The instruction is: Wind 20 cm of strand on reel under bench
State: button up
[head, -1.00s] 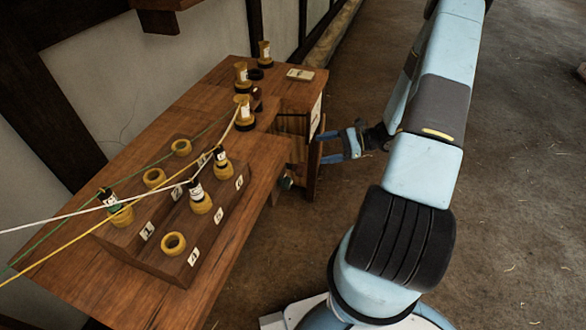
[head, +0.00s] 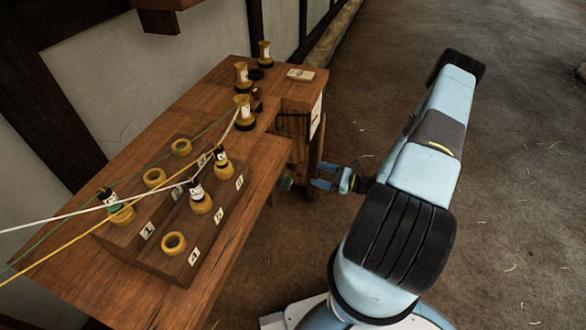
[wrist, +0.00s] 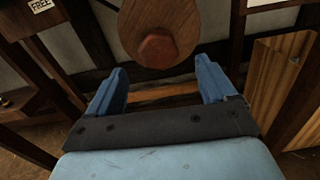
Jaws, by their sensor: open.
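In the wrist view, a round wooden disc with a reddish-brown hexagonal boss (wrist: 158,50) is ahead of my gripper (wrist: 160,85), at the top of the picture, between and beyond the fingertips. It looks like the end of the reel; no strand shows on it. My gripper is open and empty. In the head view my gripper (head: 318,184) is beside the right side of the bench (head: 225,90), below its top. A small dark greenish part (head: 286,182) shows under the bench edge, just left of the fingertips; most of the under-bench space is hidden.
White, green and yellow strands (head: 70,217) run over the bench to bobbins on a numbered block (head: 145,262). More bobbins (head: 243,110) stand at the back. A "FREE" label (wrist: 40,5) shows at the wrist view's upper left. The floor (head: 510,200) to the right is open.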

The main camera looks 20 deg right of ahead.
aim_at(295, 168)
jog(key=x, duration=1)
jog(key=shift+w+a, duration=0.25)
jog(key=shift+a, duration=0.05)
jog(key=c, duration=1)
jog(key=shift+m, duration=0.3)
jog(key=shift+d+m, duration=0.1)
jog(key=shift+m, duration=0.2)
jog(key=shift+c, duration=0.2)
jog(key=o, duration=0.8)
jog(key=shift+o, duration=1.2)
jog(key=shift+s, duration=0.1)
